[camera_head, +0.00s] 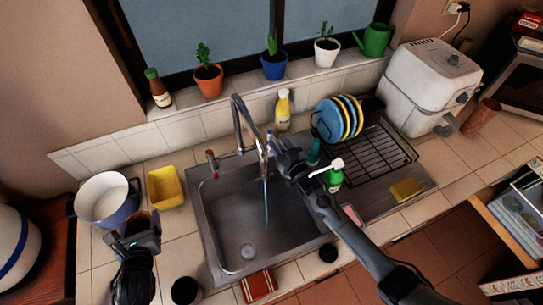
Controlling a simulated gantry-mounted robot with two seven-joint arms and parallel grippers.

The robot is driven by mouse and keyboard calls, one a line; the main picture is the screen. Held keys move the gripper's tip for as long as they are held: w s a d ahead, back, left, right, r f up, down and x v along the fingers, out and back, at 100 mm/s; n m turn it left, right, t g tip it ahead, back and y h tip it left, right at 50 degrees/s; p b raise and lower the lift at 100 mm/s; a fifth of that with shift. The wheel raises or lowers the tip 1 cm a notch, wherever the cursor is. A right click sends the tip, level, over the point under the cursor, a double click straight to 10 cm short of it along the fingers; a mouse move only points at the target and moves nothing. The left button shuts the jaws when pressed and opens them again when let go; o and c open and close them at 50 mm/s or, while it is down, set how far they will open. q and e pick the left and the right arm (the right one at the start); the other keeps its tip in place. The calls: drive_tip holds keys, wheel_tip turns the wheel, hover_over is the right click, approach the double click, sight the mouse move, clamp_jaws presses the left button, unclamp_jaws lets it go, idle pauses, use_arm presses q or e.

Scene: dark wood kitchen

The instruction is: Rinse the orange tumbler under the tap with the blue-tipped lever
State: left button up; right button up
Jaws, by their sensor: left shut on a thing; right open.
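My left gripper (141,224) is shut on the orange tumbler (155,220), over the counter left of the sink. The tumbler is mostly hidden by the gripper, and only an orange edge shows. The tap (243,117) arches over the steel sink (245,215), and a thin blue stream of water (266,203) falls from its spout into the basin. The blue-tipped lever (269,134) is at the sink's back edge, right of the spout. My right gripper (276,147) is open close beside it; contact cannot be told. A red-tipped lever (210,157) stands left of the tap.
A white-and-blue pot (104,200) and a yellow container (164,187) stand left of the sink. A green bottle (333,179) and a dish rack (375,155) with plates are right. A dark cup (186,291) and a red cloth (258,286) are in front.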

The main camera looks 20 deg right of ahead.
use_arm(q)
drive_tip(key=shift+r, duration=0.15)
use_arm(e)
drive_tip(key=s+d, duration=0.1)
drive_tip(key=s, duration=1)
